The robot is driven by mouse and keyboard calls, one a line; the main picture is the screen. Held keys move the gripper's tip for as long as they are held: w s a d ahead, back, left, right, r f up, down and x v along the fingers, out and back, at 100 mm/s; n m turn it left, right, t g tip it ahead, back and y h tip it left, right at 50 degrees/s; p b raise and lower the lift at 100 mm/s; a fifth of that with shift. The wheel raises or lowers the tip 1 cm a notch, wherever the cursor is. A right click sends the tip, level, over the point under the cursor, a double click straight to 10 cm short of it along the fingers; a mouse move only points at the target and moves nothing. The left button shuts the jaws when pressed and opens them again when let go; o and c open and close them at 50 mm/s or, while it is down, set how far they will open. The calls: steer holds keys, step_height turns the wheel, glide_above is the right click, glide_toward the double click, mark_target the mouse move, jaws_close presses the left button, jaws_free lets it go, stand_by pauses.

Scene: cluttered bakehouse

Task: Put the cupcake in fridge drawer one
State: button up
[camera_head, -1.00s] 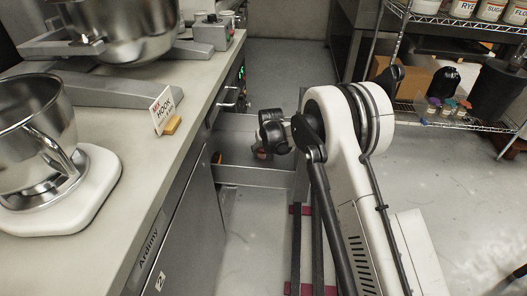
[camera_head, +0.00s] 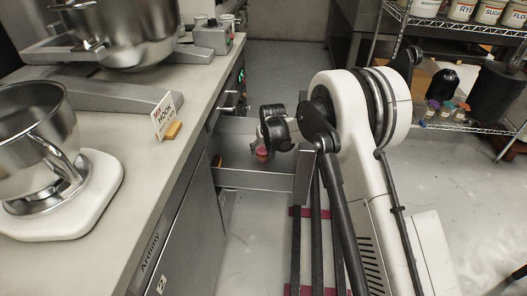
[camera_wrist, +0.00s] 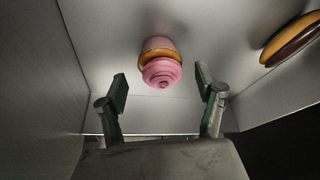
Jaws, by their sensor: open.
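The cupcake (camera_wrist: 161,66) shows in the wrist view with a pink swirled top and a tan band, on the grey floor of an open drawer (camera_wrist: 110,60). It also shows in the head view as a small pink shape (camera_head: 262,153) inside the pulled-out drawer (camera_head: 255,181). My gripper (camera_wrist: 161,92) is open, its two fingers apart. The cupcake lies beyond the fingertips, between their lines, and the fingers do not touch it. In the head view my gripper (camera_head: 264,143) is over the drawer and its fingers are hard to make out.
A brown, glazed pastry (camera_wrist: 290,38) lies at the right in the drawer. The counter (camera_head: 150,180) holds a mixer bowl (camera_head: 35,125), a hook sign (camera_head: 163,114) and a larger mixer. A wire shelf (camera_head: 460,120) stands at right.

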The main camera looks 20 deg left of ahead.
steer(key=p+v, duration=0.1)
steer(key=v, duration=0.6)
steer(key=shift+r, duration=0.1)
